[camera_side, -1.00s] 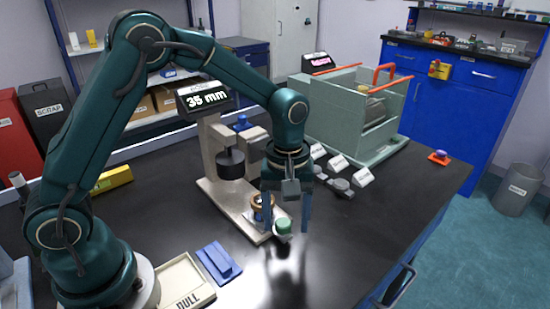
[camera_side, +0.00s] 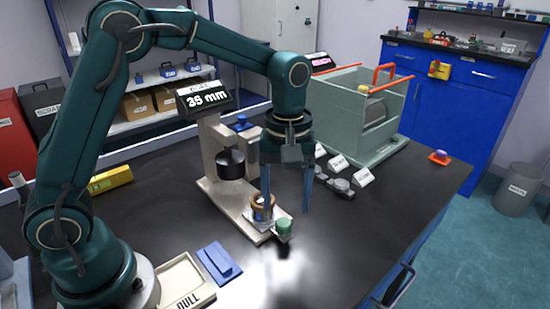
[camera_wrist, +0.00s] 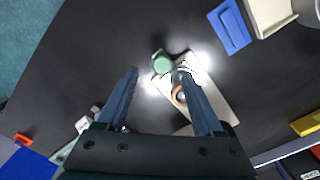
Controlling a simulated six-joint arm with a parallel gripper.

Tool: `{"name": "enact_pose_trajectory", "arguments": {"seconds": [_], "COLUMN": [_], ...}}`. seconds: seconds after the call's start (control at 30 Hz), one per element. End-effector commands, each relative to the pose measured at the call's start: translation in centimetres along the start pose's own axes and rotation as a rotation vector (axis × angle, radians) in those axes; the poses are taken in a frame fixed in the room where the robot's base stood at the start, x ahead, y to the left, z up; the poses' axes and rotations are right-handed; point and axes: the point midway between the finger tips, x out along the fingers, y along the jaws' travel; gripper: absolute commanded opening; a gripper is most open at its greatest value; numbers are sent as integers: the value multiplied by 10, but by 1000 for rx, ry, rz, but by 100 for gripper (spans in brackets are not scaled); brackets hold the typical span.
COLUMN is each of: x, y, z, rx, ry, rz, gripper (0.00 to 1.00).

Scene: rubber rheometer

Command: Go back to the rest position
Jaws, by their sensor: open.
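My gripper (camera_side: 286,206) is open and points down above the black table, with nothing between its fingers. In the wrist view its two blue fingers (camera_wrist: 160,85) are spread apart. In the side view it hangs in front of the gauge stand (camera_side: 222,180), whose display (camera_side: 209,98) reads 35 mm. A green-capped piece (camera_side: 284,226) sits at the front end of the stand's base, below my gripper and apart from it. It also shows in the wrist view (camera_wrist: 163,63). A brown ring (camera_side: 262,208) sits on the base beside it.
A pale green machine with orange handles (camera_side: 350,115) stands at the back right, with several small labelled pieces (camera_side: 338,163) before it. The table's right front is clear.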

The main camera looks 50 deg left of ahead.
Motion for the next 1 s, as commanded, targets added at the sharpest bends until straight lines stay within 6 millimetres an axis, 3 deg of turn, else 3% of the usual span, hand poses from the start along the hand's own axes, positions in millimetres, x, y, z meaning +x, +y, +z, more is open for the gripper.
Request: {"name": "enact_pose_trajectory", "arguments": {"seconds": [0.13,0.27,0.4,0.6,0.8,1.0], "x": [-9,-35,-67,-95,-104,-93], "y": [1,-3,-20,-52,-85,-113], "z": [-3,-5,2,19,41,62], "rx": [-6,-19,-4,104,266,470], "ry": [18,64,126,220,326,426], "rz": [22,80,147,219,259,259], "gripper": [69,69,69,69,69,69]}}
